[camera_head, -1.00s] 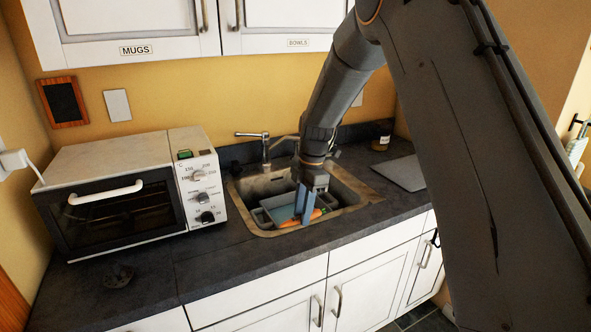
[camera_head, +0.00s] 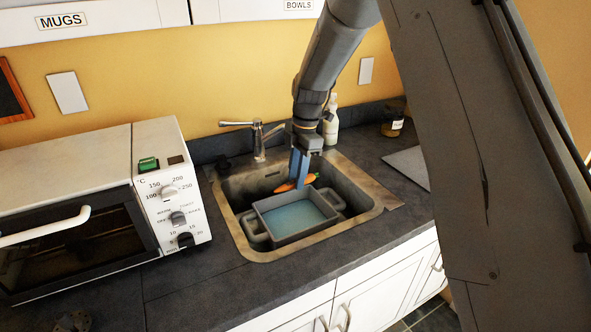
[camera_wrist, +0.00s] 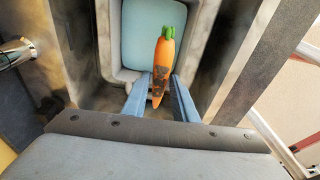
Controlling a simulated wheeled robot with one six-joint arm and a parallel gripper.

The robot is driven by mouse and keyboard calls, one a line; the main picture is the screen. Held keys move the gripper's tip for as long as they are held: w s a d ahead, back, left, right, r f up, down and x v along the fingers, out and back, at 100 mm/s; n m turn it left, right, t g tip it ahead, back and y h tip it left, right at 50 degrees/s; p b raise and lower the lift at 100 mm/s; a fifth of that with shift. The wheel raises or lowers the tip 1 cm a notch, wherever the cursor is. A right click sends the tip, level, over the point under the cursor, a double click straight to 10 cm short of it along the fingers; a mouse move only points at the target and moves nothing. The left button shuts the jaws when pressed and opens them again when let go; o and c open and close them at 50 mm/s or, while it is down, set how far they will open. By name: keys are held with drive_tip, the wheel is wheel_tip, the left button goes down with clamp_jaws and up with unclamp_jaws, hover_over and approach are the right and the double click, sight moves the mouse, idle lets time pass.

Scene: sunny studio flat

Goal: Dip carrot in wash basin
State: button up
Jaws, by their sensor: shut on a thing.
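My gripper (camera_head: 298,168) is shut on an orange carrot (camera_head: 303,183) with a green top. In the wrist view the carrot (camera_wrist: 162,62) sits between the blue fingers (camera_wrist: 160,98), its green end pointing away from the wrist. Dark patches show on its skin near the fingers. The grey wash basin (camera_head: 262,207) stands inside the metal sink and holds pale blue water (camera_head: 292,217). In the head view the carrot is behind and above the basin's far rim. The wrist view also shows the basin (camera_wrist: 113,40), with the carrot's green end in front of the water.
The sink (camera_head: 240,236) is set in a dark worktop (camera_head: 208,262). A chrome tap (camera_head: 258,138) stands behind it. A white toaster oven (camera_head: 150,150) is on the left. A white bottle (camera_head: 331,122) and a jar (camera_head: 392,124) stand at the back right.

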drive_tip(key=shift+w, duration=0.1)
idle(0.4)
wheel_tip(320, 180, down, 8)
drive_tip(key=b, duration=0.4)
idle(0.3)
drive_tip(key=shift+f+b, duration=3.8)
drive_tip(key=shift+f, duration=2.8)
drive_tip(key=shift+d, duration=0.1)
